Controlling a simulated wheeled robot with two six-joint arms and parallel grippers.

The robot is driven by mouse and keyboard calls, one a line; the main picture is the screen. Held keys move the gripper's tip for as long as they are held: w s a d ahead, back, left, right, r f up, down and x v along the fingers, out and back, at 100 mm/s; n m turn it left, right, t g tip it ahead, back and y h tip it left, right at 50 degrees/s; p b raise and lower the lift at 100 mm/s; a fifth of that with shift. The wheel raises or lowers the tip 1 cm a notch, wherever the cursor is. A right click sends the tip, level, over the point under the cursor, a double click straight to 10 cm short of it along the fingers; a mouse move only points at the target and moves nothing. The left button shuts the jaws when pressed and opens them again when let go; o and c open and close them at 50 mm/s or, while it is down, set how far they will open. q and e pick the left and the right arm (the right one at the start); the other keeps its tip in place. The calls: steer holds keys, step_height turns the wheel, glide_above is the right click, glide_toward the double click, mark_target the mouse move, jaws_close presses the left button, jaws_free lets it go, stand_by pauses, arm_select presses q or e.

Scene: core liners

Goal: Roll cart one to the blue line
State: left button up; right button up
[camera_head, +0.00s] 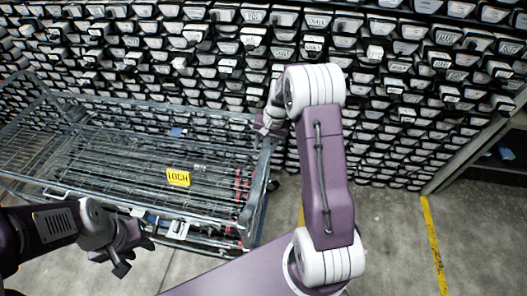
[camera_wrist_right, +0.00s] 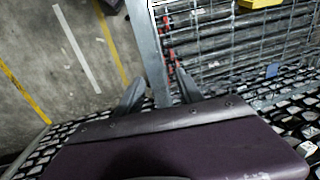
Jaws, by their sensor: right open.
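A grey metal cage cart (camera_head: 262,185) stands at the left of the head view with a yellow label reading "LOCH" (camera_head: 178,177). I cannot see a number on it. My right gripper (camera_head: 265,128) is at the cart's far right corner. In the right wrist view its fingers (camera_wrist_right: 161,92) are apart, one on each side of the cart's grey end rail (camera_wrist_right: 150,50). I cannot tell whether they touch it. My left gripper (camera_head: 122,256) hangs in front of the cart's near side, apart from it and holding nothing visible; its jaw opening is unclear. No blue line shows.
A wall of labelled core liners (camera_head: 400,110) stands close behind the cart. Bare concrete floor (camera_head: 390,240) lies to the right, with a yellow line (camera_head: 434,245) on it. A shelf unit (camera_head: 490,150) stands at the far right. A white strip (camera_wrist_right: 78,45) marks the floor in the right wrist view.

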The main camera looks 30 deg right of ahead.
step_height(320, 180, up, 6)
steer(key=s+d, duration=0.1)
steer(key=shift+r+b, duration=0.15)
steer(key=shift+b, duration=0.2)
steer(key=shift+s+d, duration=0.15)
